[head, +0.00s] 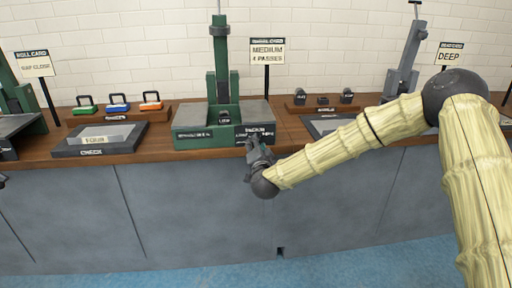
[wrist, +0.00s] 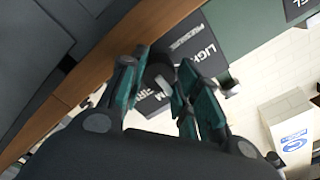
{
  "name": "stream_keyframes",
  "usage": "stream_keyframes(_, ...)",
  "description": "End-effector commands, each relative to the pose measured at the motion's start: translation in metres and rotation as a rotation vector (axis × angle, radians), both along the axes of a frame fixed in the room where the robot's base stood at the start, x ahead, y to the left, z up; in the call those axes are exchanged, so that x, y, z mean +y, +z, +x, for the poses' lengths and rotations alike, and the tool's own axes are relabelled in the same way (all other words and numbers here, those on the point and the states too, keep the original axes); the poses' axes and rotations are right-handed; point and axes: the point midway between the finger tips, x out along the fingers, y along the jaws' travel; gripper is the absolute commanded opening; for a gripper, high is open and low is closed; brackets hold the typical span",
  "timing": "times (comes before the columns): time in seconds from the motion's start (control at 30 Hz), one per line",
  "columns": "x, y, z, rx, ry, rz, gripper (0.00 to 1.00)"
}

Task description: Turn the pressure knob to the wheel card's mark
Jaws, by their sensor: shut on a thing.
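The green press (head: 195,137) stands on the bench in the middle of the head view. The wheel card (head: 267,51) behind it reads MEDIUM, 4 PASSES. The dark pressure knob (wrist: 157,74) is on the press's front, over a black dial plate (wrist: 190,40) with PRESSURE, LIGHT, MEDIUM and FIRM lettering, partly covered. My gripper (head: 256,148) reaches the press's front right from below. In the wrist view, its teal fingers (wrist: 160,78) are closed on both sides of the knob. I cannot tell which mark the knob points to.
On the left are a grey CHECK tray (head: 72,147) and green, blue and orange-handled pieces (head: 118,104). A grey machine (head: 404,65) stands on the right by a DEEP card (head: 449,54). Small dark pieces (head: 322,101) sit between. Grey cabinet fronts (head: 180,215) lie below the bench edge.

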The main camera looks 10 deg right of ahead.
Motion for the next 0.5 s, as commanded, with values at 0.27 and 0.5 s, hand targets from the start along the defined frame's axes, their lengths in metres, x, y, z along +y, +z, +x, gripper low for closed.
stream_keyframes(0.27, -0.0015, -0.0015, -0.0002, 0.002, -0.003, -0.001, 0.54)
stream_keyframes(0.5, -0.0007, -0.0008, -0.0001, 0.001, -0.001, -0.001, 0.54)
